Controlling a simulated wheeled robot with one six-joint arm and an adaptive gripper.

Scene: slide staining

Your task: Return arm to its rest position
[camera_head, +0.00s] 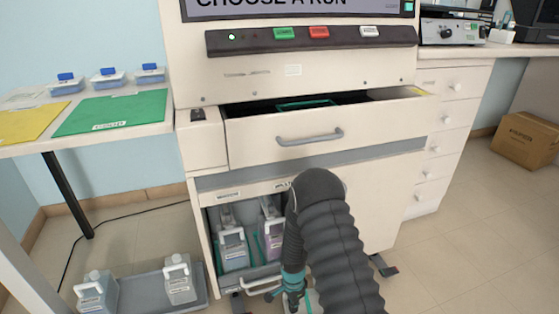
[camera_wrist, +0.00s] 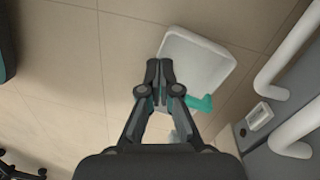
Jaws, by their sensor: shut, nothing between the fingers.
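My arm reaches down in front of the white cabinet (camera_head: 305,150) in the head view. Its wrist end, with teal parts, is low by the open lower compartment; the fingertips cannot be made out there. In the wrist view my gripper (camera_wrist: 159,75) is shut and empty, its two fingers together. A white squarish object (camera_wrist: 205,58) with a teal part lies beyond the fingers over the tiled floor. I cannot tell whether the fingers touch it.
The cabinet's upper drawer (camera_head: 350,136) is partly open. Bottles (camera_head: 232,248) stand in the lower compartment. A grey tray (camera_head: 140,292) with jugs is on the floor at left. A side table (camera_head: 150,131) holds coloured mats. A cardboard box (camera_head: 527,140) sits at right; floor is clear before it.

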